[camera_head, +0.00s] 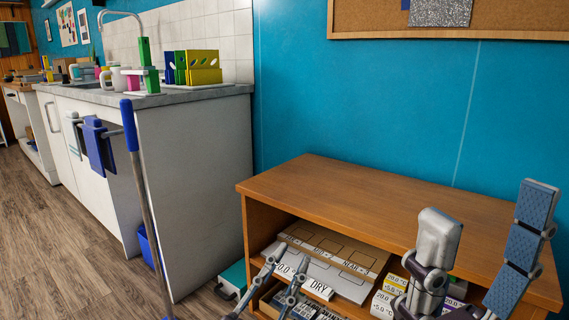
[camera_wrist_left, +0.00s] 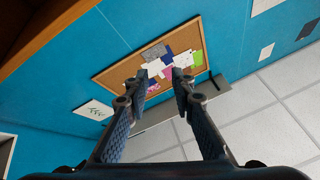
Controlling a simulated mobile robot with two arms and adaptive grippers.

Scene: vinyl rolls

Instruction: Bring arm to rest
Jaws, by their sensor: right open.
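My left gripper (camera_head: 286,266) is low in front of the wooden shelf unit, its thin grey fingers pointing up. In the left wrist view its fingers (camera_wrist_left: 164,76) are apart with nothing between them, aimed toward the wall and ceiling. My right gripper (camera_head: 488,208) is at the lower right, in front of the shelf's right part. Its fingers are spread wide and point up, one showing a blue ridged pad; it is empty. Most of both arms is out of view.
A kitchen counter (camera_head: 195,180) with folders and a leaning blue-handled mop (camera_head: 130,125) stands left. A corkboard (camera_wrist_left: 120,75) hangs on the blue wall. Floor at left is open.

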